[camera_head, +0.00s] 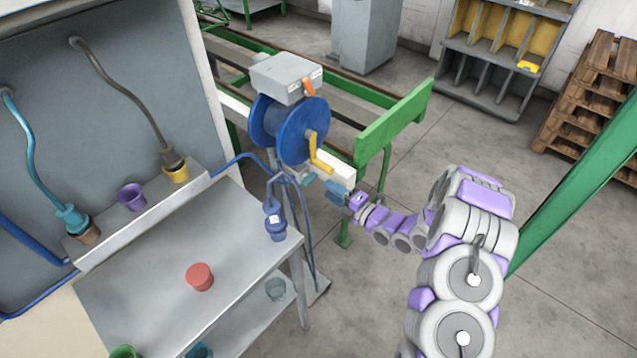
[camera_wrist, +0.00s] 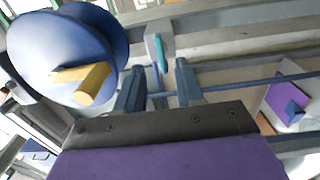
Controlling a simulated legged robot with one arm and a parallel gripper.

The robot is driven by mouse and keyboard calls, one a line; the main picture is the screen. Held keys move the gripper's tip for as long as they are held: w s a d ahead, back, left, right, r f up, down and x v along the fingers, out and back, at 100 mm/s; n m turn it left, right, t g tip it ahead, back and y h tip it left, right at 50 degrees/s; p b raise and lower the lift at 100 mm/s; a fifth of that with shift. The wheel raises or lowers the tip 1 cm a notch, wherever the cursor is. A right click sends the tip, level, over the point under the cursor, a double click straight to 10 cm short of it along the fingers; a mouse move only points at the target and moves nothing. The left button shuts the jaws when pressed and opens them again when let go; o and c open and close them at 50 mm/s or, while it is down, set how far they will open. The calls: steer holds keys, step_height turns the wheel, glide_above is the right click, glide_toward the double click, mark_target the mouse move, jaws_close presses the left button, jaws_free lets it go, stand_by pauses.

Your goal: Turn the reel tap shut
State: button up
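The blue hose reel (camera_head: 290,128) with its yellow crank (camera_head: 319,155) stands on a frame beside the bench. The reel tap (camera_head: 309,178) shows as a small teal lever below the crank. In the wrist view the teal lever of the tap (camera_wrist: 160,53) stands upright on a grey block, ahead of the gap between my fingers. My gripper (camera_head: 333,188) is right of the tap in the head view. In the wrist view my gripper (camera_wrist: 160,68) is open, with its two blue fingers apart and nothing visibly held. I cannot tell whether a finger touches the lever.
The reel's crank (camera_wrist: 92,84) is left of my fingers in the wrist view. A blue hose (camera_head: 240,158) runs from the reel area to the left. A metal bench (camera_head: 235,240) with a red cup (camera_head: 200,277) is at left. A green beam (camera_head: 395,118) stands behind my gripper.

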mark_target(311, 180)
steer(key=b+x, duration=0.1)
steer(key=x, duration=0.5)
steer(key=shift+w+a, duration=0.1)
steer(key=shift+a, duration=0.8)
steer(key=shift+c, duration=0.2)
steer(key=shift+a+f, duration=0.1)
steer(key=shift+a, duration=0.05)
steer(key=shift+c, duration=1.5)
steer(key=shift+d, duration=0.45)
jaws_close()
